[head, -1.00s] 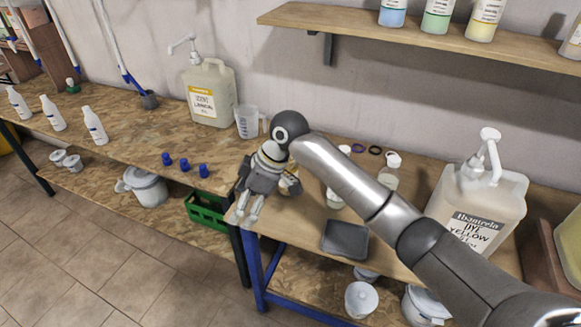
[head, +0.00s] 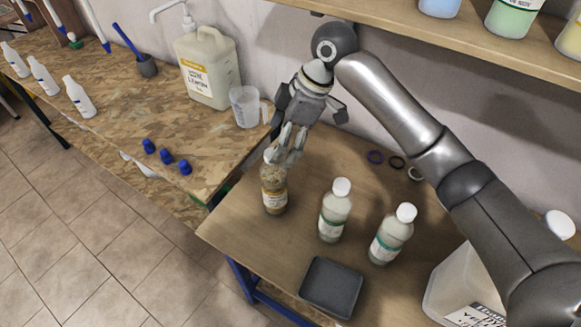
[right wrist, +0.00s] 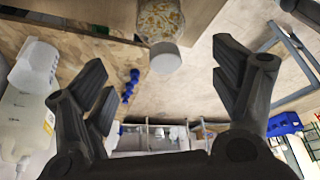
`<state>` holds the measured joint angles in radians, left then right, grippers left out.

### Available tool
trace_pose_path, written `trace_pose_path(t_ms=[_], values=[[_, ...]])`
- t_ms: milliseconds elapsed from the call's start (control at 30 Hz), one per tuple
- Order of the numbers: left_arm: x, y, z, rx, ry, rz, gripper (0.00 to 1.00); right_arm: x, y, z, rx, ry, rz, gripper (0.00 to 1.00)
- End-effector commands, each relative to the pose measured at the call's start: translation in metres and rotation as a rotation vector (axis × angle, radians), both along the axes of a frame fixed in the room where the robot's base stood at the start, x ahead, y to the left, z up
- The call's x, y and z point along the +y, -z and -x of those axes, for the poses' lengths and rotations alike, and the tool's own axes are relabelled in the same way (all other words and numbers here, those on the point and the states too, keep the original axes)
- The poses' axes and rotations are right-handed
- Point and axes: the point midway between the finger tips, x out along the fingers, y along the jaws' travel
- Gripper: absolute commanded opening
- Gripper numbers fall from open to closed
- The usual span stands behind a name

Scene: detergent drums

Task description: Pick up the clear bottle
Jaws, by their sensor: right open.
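A clear bottle (head: 274,190) with yellowish-brown contents and a pale label stands upright at the left of the nearer table. My right gripper (head: 287,150) is just above and behind its top, with fingers pointing down. The fingers partly hide the bottle's top in the head view. In the right wrist view, the bottle (right wrist: 160,18) shows at the top, its white cap (right wrist: 165,58) towards the space between the spread fingers. My right gripper (right wrist: 163,72) is open and empty. I cannot tell whether it touches the bottle. My left gripper is not in view.
Two white-capped bottles with green-edged labels (head: 335,212) (head: 391,235) stand to the right. A dark tray (head: 331,287) lies at the front. A measuring jug (head: 245,107) and large pump jug (head: 207,68) stand on the left table. A shelf (head: 470,48) overhangs the back.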

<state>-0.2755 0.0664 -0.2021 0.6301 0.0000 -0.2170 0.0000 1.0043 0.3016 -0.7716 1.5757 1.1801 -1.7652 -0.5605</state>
Motion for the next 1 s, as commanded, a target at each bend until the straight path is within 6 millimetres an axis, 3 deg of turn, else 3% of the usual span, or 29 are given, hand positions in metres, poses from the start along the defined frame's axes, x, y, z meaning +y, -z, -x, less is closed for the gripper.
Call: trace_pose_path(t_ms=[133, 400, 567, 833, 1000], values=[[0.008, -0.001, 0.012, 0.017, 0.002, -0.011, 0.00, 0.004, 0.007, 0.001, 0.003, -0.004, 0.000, 0.83], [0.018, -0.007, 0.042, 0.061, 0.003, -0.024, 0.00, 0.019, 0.044, 0.001, 0.002, -0.002, 0.000, 0.83], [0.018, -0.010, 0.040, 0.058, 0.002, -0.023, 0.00, 0.023, 0.054, 0.001, 0.001, -0.003, 0.001, 0.83], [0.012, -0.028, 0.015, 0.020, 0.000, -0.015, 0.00, 0.034, 0.090, 0.004, 0.003, -0.001, 0.001, 0.83], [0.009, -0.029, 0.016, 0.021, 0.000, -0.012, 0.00, 0.038, 0.101, 0.004, 0.000, -0.003, 0.000, 0.83]])
